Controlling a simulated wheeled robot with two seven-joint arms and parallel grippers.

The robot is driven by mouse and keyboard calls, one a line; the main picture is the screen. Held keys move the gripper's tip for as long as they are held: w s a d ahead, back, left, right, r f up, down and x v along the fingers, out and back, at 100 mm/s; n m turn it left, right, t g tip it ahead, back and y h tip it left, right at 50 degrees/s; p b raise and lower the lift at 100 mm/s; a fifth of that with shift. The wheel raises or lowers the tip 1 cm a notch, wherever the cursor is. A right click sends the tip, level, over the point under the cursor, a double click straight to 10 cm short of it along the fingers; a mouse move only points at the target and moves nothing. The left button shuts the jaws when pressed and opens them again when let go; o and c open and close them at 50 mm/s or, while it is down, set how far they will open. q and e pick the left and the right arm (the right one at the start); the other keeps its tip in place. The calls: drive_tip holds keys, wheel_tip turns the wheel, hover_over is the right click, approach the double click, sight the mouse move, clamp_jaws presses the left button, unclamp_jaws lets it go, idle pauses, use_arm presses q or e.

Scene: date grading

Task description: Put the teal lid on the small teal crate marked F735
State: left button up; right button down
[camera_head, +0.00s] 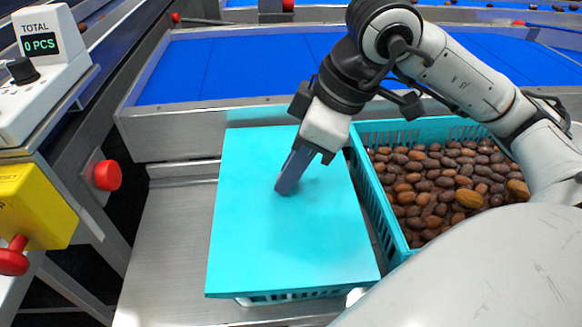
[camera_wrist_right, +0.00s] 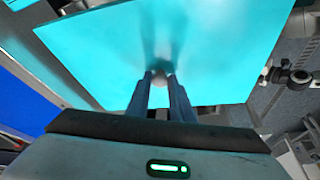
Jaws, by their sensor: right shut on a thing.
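The flat teal lid (camera_head: 255,235) lies over a small teal crate (camera_head: 285,296), whose slotted front wall just shows beneath the lid's near edge. The lid hides the rest of the crate, and I cannot read any F735 mark. I cannot tell whether the lid touches the rim or is held slightly above it. My right gripper (camera_head: 285,188) points down at the lid's middle. In the right wrist view the fingers (camera_wrist_right: 160,80) are shut on a small round knob on the lid (camera_wrist_right: 220,45). My left gripper is not in view.
A teal crate full of brown dates (camera_head: 385,213) stands close on the right, beside the lid. A steel bench (camera_head: 165,255) has free room on the left. A blue belt (camera_head: 225,70) runs behind. A counter reading 0 PCS (camera_head: 40,45) and red buttons (camera_head: 107,175) are at left.

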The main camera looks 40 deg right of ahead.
idle(0.3)
drive_tip(key=shift+f+b, duration=0.1)
drive_tip(key=shift+b, duration=0.25)
idle(0.4)
drive_tip(key=shift+f+b, duration=0.3)
drive_tip(key=shift+b, duration=0.05)
drive_tip(key=c, duration=1.5)
unclamp_jaws()
drive_tip(key=o, duration=0.4)
drive_tip(key=shift+r, duration=0.1)
